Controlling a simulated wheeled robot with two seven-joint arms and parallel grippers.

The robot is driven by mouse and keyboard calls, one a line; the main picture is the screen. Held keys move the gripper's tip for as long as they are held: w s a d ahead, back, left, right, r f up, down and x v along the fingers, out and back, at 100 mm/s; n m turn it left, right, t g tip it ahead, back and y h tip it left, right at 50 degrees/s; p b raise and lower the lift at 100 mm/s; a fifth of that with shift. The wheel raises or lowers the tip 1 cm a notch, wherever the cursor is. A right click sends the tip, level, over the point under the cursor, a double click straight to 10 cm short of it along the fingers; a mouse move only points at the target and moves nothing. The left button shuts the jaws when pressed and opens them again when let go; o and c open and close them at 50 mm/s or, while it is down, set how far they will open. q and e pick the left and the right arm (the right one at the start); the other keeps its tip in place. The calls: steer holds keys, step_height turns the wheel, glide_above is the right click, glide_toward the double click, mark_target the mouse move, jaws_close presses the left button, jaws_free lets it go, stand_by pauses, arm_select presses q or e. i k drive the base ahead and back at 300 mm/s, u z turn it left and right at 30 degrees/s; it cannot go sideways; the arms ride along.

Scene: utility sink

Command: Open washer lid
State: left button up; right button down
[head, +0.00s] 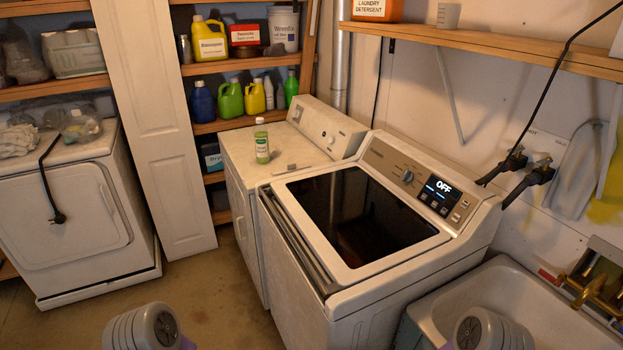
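The washer (370,225) stands in the middle of the head view, a white top-loader. Its lid (352,212), a dark glass panel in a white frame, lies flat and shut on the top. A dark and metallic strip (290,238) runs along the lid's front left edge. The control panel (425,182) behind the lid has a knob, and its display reads OFF. Grey rounded parts of my two arms show at the bottom edge, one left and one right, both apart from the lid. Neither gripper's fingers are in view.
A second white machine (290,145) stands behind the washer, with a green bottle (262,143) on it. A sink (480,290) with a brass faucet (592,285) is at the right. A wooden shelf (470,48) hangs above. Open floor (205,285) lies left of the washer.

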mark_target(350, 220)
steer(key=u, duration=1.6)
steer(key=i, duration=2.35)
steer(key=z, duration=3.1)
